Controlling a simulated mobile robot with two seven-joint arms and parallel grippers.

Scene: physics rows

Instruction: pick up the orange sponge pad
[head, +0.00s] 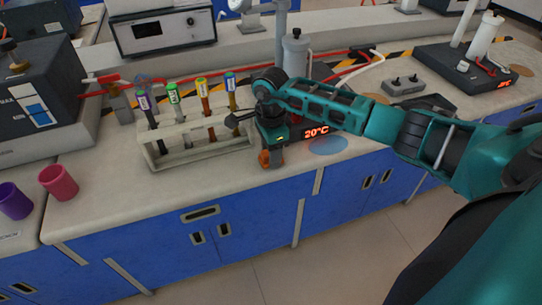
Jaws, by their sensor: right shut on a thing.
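My right arm comes in from the right. Its right gripper (271,152) points down at the front of the bench, just right of the test tube rack. It is shut on a small orange piece, the orange sponge pad (264,158), of which only a little shows at the fingertips. The rest of the pad is hidden by the fingers. I cannot tell whether the pad touches the bench top. My left gripper is not in view.
A white rack (205,155) with several capped tubes stands close left of the gripper. A device with a red 20°C display (317,132) is close right. Purple (14,201) and pink (58,182) cups stand at the left. The bench front edge is near.

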